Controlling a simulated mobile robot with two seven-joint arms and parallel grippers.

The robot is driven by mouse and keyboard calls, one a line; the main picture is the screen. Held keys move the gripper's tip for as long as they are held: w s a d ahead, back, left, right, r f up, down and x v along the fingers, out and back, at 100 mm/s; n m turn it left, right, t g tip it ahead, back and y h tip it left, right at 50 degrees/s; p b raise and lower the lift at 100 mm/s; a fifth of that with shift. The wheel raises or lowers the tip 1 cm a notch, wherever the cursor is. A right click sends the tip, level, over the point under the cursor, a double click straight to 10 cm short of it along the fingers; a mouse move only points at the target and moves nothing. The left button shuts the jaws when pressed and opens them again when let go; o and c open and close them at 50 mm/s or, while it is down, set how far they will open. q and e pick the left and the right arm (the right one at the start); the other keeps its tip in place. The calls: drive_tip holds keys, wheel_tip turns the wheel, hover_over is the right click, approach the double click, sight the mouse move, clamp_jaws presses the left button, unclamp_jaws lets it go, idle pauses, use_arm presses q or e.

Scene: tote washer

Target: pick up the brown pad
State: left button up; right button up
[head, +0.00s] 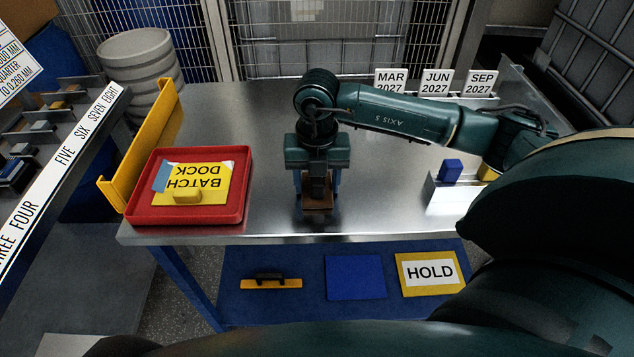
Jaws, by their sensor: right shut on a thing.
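The brown pad (317,204) is a small brown block on the steel table, near its front edge and around the middle. My right gripper (316,196) points straight down over it, with its fingers shut on the pad. The gripper body and fingers hide part of the pad. I cannot tell whether the pad touches the table or is slightly above it. My left gripper does not show.
A red tray (136,213) with a yellow "BATCH DOCK" card and a yellow block sits left. A steel holder (452,200) with blue and yellow blocks is right. Date cards (436,83) stand at the back. A blue lower shelf (310,268) is below. The table's middle back is clear.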

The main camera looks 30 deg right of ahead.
wheel_tip(320, 180, up, 10)
drive_tip(key=shift+r, duration=0.1)
drive_tip(key=o, duration=0.5)
drive_tip(key=shift+c, duration=0.2)
drive_tip(key=c, duration=0.8)
drive_tip(key=shift+c, duration=0.2)
